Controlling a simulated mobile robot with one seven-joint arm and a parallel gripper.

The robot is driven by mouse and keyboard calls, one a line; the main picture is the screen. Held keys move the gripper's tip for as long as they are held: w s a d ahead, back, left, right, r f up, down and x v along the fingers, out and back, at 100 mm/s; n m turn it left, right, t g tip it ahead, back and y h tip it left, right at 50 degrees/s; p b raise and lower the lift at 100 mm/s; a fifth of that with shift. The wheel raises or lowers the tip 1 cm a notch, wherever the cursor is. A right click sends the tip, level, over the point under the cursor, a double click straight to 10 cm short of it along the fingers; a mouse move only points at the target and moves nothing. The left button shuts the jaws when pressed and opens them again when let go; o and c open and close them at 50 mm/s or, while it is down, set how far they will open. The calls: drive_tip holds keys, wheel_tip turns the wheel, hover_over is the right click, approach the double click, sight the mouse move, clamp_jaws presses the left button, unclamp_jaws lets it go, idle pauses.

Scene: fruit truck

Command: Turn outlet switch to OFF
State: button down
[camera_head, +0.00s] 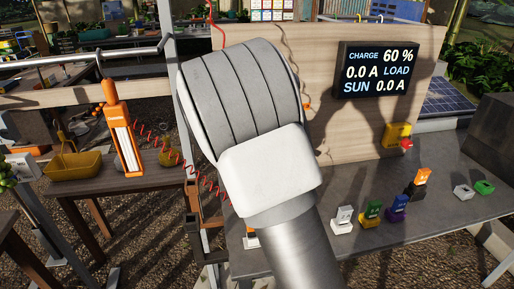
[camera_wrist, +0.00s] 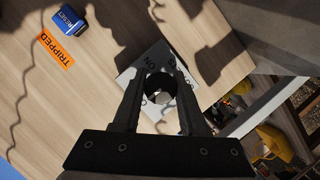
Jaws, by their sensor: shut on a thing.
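The outlet switch shows in the wrist view as a round dark knob (camera_wrist: 160,90) with a pale centre, on a light metal plate (camera_wrist: 128,80) fixed to the wooden board. Lettering that reads ON, turned around in the picture, is on the plate beside the knob; the rest of the lettering is partly covered or too small to read. My gripper (camera_wrist: 161,98) has one finger on each side of the knob and is shut on it. In the head view my arm hides both gripper and switch.
A blue RESET box (camera_wrist: 68,20) and an orange TRIPPED label (camera_wrist: 56,50) are on the board. In the head view, a display (camera_head: 377,70) reads charge 60 %, load 0.0 A, sun 0.0 A. Several small coloured blocks stand on the grey table (camera_head: 385,240).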

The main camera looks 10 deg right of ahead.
idle(0.4)
drive_tip(key=shift+c, duration=2.2)
unclamp_jaws()
drive_tip(key=b+v, duration=0.3)
drive_tip(key=v, duration=1.4)
drive_tip(key=shift+s, duration=0.15)
